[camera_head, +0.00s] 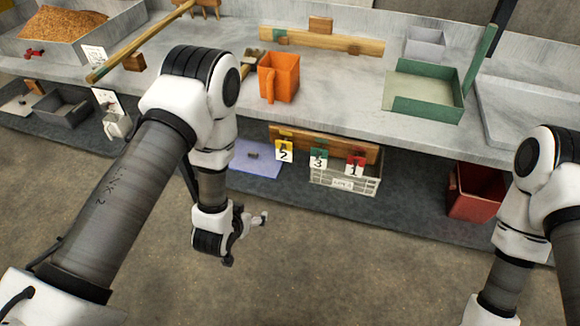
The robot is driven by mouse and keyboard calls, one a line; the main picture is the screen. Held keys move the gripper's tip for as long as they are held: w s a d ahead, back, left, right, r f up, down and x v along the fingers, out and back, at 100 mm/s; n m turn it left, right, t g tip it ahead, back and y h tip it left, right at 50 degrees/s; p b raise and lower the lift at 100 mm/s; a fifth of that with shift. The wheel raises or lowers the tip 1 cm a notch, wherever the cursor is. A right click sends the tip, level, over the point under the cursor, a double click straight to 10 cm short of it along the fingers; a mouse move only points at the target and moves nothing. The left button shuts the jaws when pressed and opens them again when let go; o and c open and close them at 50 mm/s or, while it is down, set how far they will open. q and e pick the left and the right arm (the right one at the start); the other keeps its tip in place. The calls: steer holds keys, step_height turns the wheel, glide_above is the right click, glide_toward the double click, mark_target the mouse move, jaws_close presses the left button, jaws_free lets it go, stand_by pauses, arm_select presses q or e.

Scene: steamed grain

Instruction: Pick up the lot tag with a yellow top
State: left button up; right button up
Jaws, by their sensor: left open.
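The lot tag with a yellow top (284,149) is a white card marked 5 over 2, hanging at the left part of a wooden rail (335,150) below the counter's front edge. Beside it to the right hang a green-topped tag (318,158) marked 3 and a red-topped tag (355,164) marked 1. My left gripper (254,224) is open, below and left of the yellow-topped tag and apart from it. Nothing shows between its fingers. My right arm is at the right edge, with its gripper out of view.
A pale crate (345,184) stands under the tags, with a lilac tray (242,165) to the left and a dark red bin (478,190) to the right. On the counter (345,105) are an orange jug (279,78) and a green tray (424,107). The floor in front is clear.

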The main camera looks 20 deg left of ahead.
mark_target(282, 148)
arm_select(q)
steer(key=w+d+r+t+b, duration=0.1)
steer(key=w+t+b, duration=0.2)
steer(key=w, duration=0.4)
steer(key=w+d+r+t+b, duration=0.1)
steer(key=w+t+b, duration=0.1)
steer(key=w, duration=0.5)
steer(key=w+d+r+t+b, duration=0.1)
steer(key=w+t+b, duration=0.2)
steer(key=w, duration=0.5)
steer(key=shift+w+d+r+t+h+b, duration=0.1)
steer(key=shift+d+r+t+h+b, duration=0.25)
steer(key=shift+b, duration=0.3)
steer(key=shift+c, duration=0.3)
arm_select(e)
step_height(282, 148, down, 13)
steer(key=shift+w+f, duration=0.2)
arm_select(q)
steer(key=c, duration=0.9)
arm_select(e)
steer(key=shift+d, duration=0.1)
